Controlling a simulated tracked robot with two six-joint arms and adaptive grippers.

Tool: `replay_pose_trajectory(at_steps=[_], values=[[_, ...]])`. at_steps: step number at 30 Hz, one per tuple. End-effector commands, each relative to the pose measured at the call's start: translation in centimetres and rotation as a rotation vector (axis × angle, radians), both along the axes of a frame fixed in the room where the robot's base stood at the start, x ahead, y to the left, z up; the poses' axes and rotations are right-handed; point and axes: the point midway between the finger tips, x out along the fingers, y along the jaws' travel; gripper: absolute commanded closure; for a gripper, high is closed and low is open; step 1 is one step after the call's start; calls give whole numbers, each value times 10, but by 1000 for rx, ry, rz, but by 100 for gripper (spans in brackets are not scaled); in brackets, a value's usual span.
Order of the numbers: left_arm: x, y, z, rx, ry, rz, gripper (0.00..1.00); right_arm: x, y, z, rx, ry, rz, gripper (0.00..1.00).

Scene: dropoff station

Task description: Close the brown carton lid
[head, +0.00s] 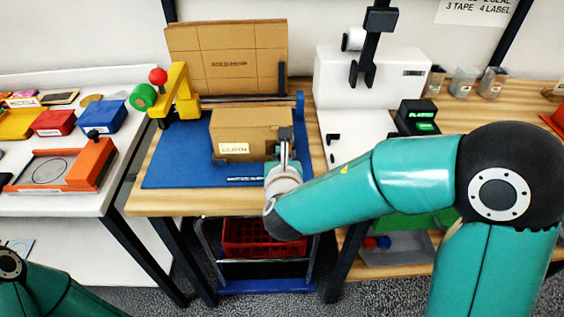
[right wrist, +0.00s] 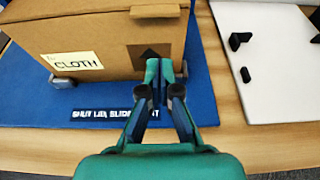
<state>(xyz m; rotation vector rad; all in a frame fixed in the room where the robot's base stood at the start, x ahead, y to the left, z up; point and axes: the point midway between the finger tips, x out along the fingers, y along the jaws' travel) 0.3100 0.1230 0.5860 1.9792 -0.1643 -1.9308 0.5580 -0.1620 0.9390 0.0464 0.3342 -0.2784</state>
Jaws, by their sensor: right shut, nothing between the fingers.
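The brown carton (head: 250,124) stands on a blue mat (head: 175,165) on the wooden bench, with a label reading CLOTH on its front. Its top looks flat and covered in the head view, so the lid appears down, though its far edge is hard to make out. The carton also shows in the right wrist view (right wrist: 110,42). My right gripper (head: 285,137) is shut and empty, at the right end of the carton's front; contact cannot be told. Its closed fingers show in the right wrist view (right wrist: 160,75). My left gripper is out of view.
A brown cardboard panel (head: 228,62) stands upright behind the carton. A yellow stand with a red knob (head: 180,90) is to the left, and a white machine (head: 340,85) to the right. Small grey blocks (right wrist: 62,83) sit at the carton's base. Clear mat lies in front.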

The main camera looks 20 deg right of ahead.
Motion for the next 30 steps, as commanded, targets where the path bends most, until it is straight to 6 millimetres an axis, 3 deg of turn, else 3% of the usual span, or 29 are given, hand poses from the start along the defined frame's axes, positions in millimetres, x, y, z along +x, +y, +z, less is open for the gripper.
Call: replay_pose_trajectory(at_steps=[3,6,10,30], values=[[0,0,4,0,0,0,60,21,-8,-8,-1,3,-5,100],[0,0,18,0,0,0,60,18,-6,18,3,-3,0,100],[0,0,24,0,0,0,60,18,-5,29,2,-1,0,100],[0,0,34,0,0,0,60,19,0,38,6,17,10,100]])
